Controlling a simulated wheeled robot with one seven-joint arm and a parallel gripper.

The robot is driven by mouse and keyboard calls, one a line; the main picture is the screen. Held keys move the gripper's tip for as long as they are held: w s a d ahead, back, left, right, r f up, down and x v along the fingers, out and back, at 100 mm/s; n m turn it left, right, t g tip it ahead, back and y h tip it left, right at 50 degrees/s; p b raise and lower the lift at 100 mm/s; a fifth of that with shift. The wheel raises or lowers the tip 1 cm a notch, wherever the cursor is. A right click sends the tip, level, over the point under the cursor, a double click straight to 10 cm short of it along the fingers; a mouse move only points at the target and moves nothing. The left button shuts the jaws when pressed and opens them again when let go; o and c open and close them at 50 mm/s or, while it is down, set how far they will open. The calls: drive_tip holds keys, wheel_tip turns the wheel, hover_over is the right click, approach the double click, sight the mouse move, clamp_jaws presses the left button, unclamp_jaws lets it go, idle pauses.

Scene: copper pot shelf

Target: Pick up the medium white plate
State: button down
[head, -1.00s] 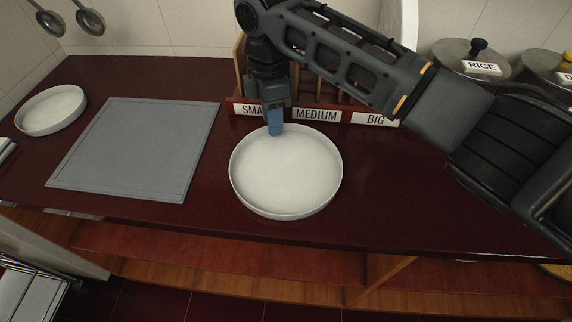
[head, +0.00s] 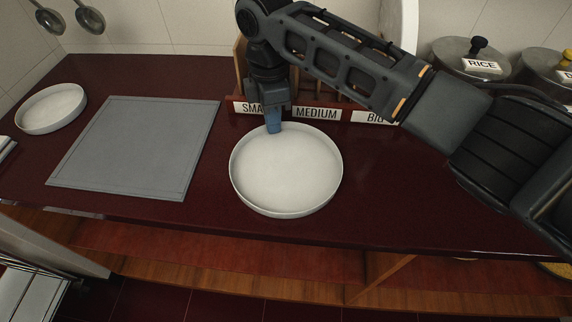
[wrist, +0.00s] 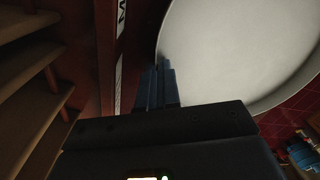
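A large round white plate (head: 287,172) with a raised rim is at the middle of the dark red counter in the head view. It also fills the upper right of the wrist view (wrist: 245,50). My gripper (head: 273,127) points down at the plate's far rim, left of its middle. In the wrist view its blue fingers (wrist: 162,85) are close together at the rim, and they look shut on it. Whether the plate is clear of the counter is hard to tell. A smaller-looking white plate (head: 51,108) lies at the far left. No size marks show on either plate.
A wooden rack with SMALL, MEDIUM (head: 316,113) and BIG labels stands just behind the plate, partly hidden by my arm. A grey board (head: 136,148) lies to the left. Lidded pots, one labelled RICE (head: 481,66), stand at the back right. The counter's right front is clear.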

drive_tip(key=shift+r, duration=0.15)
drive_tip(key=shift+r, duration=0.55)
wheel_tip(320, 180, up, 3)
drive_tip(key=shift+f, duration=0.1)
drive_tip(key=s+d+r, duration=0.6)
drive_tip(key=d+r, duration=0.1)
drive_tip(key=d, duration=0.3)
drive_tip(key=shift+s+f, duration=0.1)
